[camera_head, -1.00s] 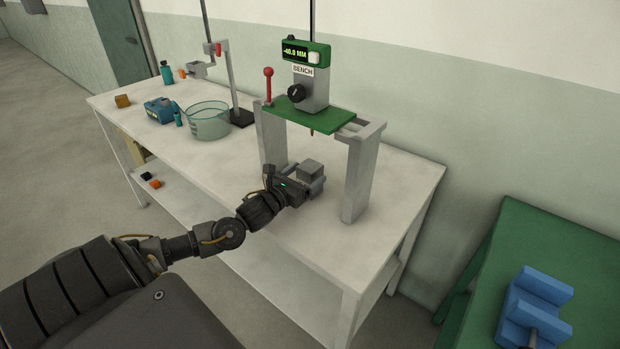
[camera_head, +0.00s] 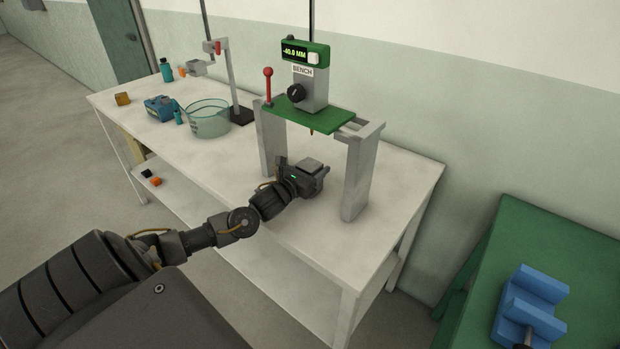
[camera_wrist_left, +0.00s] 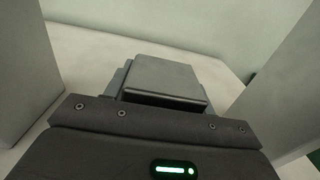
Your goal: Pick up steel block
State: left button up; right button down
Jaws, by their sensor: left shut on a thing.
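The steel block is a grey block with a flat top (camera_head: 310,164), at the end of my left arm in the head view. It also shows in the left wrist view (camera_wrist_left: 165,78), just beyond the gripper body. My left gripper (camera_head: 312,176) is shut on the block, between the legs of the bench gauge stand. The fingers are mostly hidden behind the gripper body and the block. Whether the block touches the table top cannot be told. My right gripper is not in view.
The stand (camera_head: 357,178) has a green plate (camera_head: 308,115) and a display above the block.

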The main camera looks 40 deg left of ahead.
pick_arm(q)
grip_shut()
jog(key=shift+r, duration=0.2)
jog(key=shift+w, duration=0.1)
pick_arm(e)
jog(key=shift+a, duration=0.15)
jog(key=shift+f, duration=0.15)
